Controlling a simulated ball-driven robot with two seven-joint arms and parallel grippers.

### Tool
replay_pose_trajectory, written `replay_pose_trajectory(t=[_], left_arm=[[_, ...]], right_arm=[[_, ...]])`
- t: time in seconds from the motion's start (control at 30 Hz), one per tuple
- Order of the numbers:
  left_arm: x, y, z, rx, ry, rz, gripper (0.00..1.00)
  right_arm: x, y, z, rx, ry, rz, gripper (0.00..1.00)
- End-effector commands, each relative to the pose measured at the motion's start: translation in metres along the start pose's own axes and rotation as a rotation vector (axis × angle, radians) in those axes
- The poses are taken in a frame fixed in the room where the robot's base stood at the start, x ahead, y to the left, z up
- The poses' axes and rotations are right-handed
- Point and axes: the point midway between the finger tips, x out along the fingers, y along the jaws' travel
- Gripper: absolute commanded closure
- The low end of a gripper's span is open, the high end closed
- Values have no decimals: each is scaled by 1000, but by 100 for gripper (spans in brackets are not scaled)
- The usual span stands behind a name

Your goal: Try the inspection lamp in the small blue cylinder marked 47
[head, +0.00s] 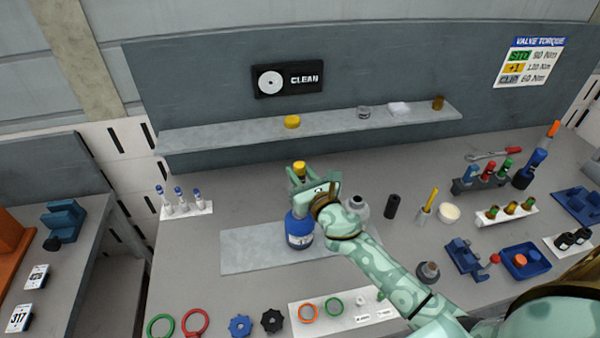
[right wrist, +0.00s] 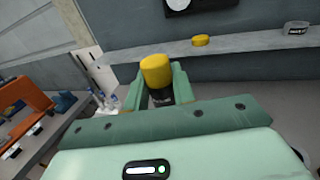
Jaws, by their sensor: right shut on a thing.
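The small blue cylinder (head: 299,232) stands upright on a pale grey mat (head: 243,250). Its white label is too small to read, and its top is hidden by my gripper. My right gripper (head: 301,177) is above the blue cylinder and shut on a yellow-topped piece (head: 299,166). In the right wrist view the yellow top (right wrist: 156,70) stands between the two fingers, with a dark lower part below it. I cannot tell whether this piece is the inspection lamp, or whether it touches the cylinder. My left gripper is not in view.
A shelf (head: 240,135) runs behind, with a yellow puck (head: 292,122) on it. Right of my gripper stand a black cylinder (head: 392,206), a yellow-handled tool (head: 430,199) and a white bowl (head: 448,213). Rings (head: 195,322) and knobs (head: 272,320) lie at the front edge.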

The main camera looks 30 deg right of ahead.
Motion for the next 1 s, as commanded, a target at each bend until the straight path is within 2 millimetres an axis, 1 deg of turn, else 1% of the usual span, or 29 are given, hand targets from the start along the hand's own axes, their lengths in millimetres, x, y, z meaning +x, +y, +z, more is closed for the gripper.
replay_pose_trajectory(t=[1.0], left_arm=[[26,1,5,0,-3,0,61]], right_arm=[[0,0,-26,1,-1,0,100]])
